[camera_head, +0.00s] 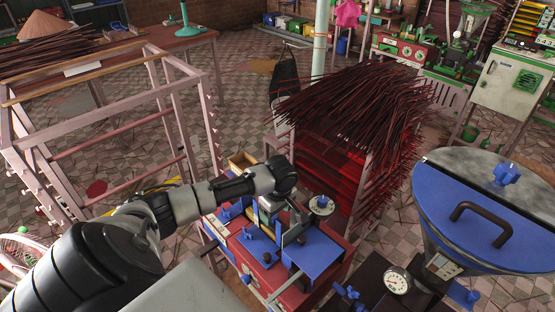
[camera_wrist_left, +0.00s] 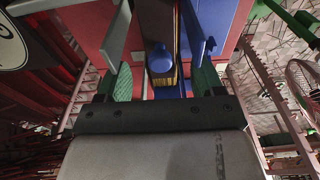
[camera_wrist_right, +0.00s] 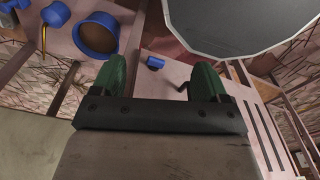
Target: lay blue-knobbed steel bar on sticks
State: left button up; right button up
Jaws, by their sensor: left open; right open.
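My left arm reaches over a red-and-blue machine (camera_head: 265,250) in the head view, with the left gripper (camera_head: 283,208) low over it. In the left wrist view the left gripper (camera_wrist_left: 163,82) is open, its green-padded fingers apart. A blue knob (camera_wrist_left: 160,60) sits between them, on a dark bar (camera_wrist_left: 156,22) that seems to be the steel bar. Yellowish sticks (camera_wrist_left: 172,82) show beside and below the knob. I cannot tell whether either finger touches the bar. My right gripper (camera_wrist_right: 159,82) is open and empty in the right wrist view; the head view does not show it.
A rack piled with dark red sticks (camera_head: 355,105) stands behind the machine. An empty wooden rack (camera_head: 120,100) is at left. Tiled floor is open behind the racks.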

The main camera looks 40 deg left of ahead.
pick_arm(q)
notch_tip(320, 180, up, 9)
jog(key=d, duration=0.1)
jog(key=shift+b, duration=0.45)
jog(key=shift+f, duration=0.1)
